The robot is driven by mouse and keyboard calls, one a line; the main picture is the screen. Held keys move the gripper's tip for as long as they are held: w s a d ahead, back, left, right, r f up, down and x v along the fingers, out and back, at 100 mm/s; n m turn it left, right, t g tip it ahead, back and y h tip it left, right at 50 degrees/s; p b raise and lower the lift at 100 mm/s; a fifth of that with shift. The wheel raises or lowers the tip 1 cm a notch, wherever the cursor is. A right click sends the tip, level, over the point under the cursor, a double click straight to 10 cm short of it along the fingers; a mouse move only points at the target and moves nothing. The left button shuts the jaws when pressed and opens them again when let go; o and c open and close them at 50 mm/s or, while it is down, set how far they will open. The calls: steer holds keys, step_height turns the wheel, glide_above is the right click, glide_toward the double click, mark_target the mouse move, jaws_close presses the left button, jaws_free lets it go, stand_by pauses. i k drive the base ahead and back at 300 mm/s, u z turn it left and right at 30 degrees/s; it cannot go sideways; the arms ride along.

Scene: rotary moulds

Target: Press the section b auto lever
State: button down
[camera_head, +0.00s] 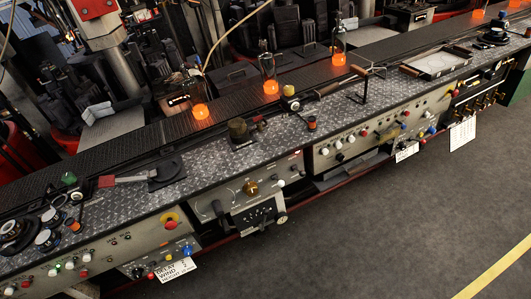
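A long control console with a diamond-plate top (215,160) runs diagonally from the lower left to the upper right. Several handles and knobs show on it. A red flat handle (129,180) lies on the left part of the top. A dark knob (238,130) stands near the middle. An upright handle (365,88) rises from the top right of centre, beside a lying handle with a brown grip (328,90). I cannot read any label naming the section b auto lever, so I cannot tell which control it is. My gripper is not in view.
Orange glowing bottles (201,111) stand on a dark conveyor behind the console, with dark machinery beyond. The front panels carry many buttons, a red emergency-type button (171,217) and paper signs (176,269). Grey floor (370,220) in front is free, with a yellow line at right.

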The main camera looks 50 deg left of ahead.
mark_target(302, 173)
steer(key=u, duration=0.45)
steer(key=i, duration=0.9)
steer(key=u, duration=0.55)
steer(key=k, duration=0.8)
steer(key=u, duration=0.2)
steer(key=i, duration=0.85)
steer(key=z, duration=0.1)
